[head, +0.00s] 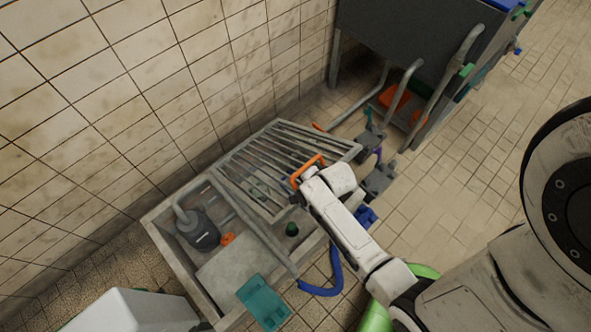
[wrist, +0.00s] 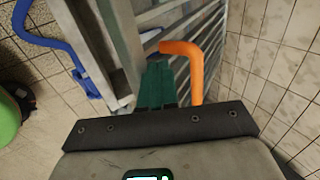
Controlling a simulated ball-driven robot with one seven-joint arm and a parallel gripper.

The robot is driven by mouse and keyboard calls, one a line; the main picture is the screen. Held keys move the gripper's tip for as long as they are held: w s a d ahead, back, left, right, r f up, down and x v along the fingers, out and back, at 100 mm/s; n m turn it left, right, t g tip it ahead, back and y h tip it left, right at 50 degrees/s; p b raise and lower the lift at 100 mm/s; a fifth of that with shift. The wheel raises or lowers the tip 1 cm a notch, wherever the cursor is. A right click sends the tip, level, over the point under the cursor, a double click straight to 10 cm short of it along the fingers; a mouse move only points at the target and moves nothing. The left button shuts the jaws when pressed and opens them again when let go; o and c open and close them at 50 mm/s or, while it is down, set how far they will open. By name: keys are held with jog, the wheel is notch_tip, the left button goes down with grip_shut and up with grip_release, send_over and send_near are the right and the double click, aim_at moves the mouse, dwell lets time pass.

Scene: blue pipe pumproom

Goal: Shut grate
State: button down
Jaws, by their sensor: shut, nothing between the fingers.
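The grate (head: 262,150) is a frame of grey metal bars over the far right part of a floor pit (head: 158,232). It seems tilted up from the pit rim, but its exact angle is hard to tell. Its orange handle (head: 297,176) is on the right side, beside the end of my arm. In the wrist view, my gripper (wrist: 158,68) has its green fingers shut and empty. The orange handle (wrist: 197,72) bends around just right of and above the fingers. Bars of the grate (wrist: 180,18) show behind. Whether fingers and handle touch is unclear.
The pit's left part is uncovered and holds a dark pump (head: 198,232). A teal tray-like piece (head: 264,301) lies at the front. A blue hose (head: 325,288) curves on the floor to the right. A tiled wall stands behind; a dark cabinet (head: 405,40) is at the back.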

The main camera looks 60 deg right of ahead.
jog(key=s+a+f+t+b, duration=0.1)
jog(key=s+f+b, duration=0.2)
jog(key=f+b, duration=0.35)
jog(key=s+a+f+t+b, duration=0.1)
jog(key=s+f+t+b, duration=0.15)
jog(key=f+b, duration=0.4)
jog(key=t+h+b, duration=0.1)
jog(key=b, duration=0.9)
send_over(319, 234)
notch_tip(319, 234, down, 13)
jog(key=shift+d+r, duration=0.1)
jog(key=shift+d, duration=0.05)
jog(key=shift+s+f+b, duration=0.1)
jog(key=shift+f+b, duration=1.15)
jog(key=shift+b, duration=0.05)
jog(key=shift+f, duration=0.1)
jog(key=r+p, duration=0.4)
jog(key=r, duration=0.1)
jog(key=shift+w+d+r+p, duration=0.15)
jog(key=shift+w+r+p, duration=0.05)
jog(key=shift+w+p, duration=0.15)
jog(key=f+p+v, duration=0.1)
jog(key=p+v, duration=0.1)
jog(key=v, duration=0.8)
jog(key=shift+s+a, duration=0.35)
jog(key=shift+s, duration=0.25)
jog(key=shift+t, duration=0.25)
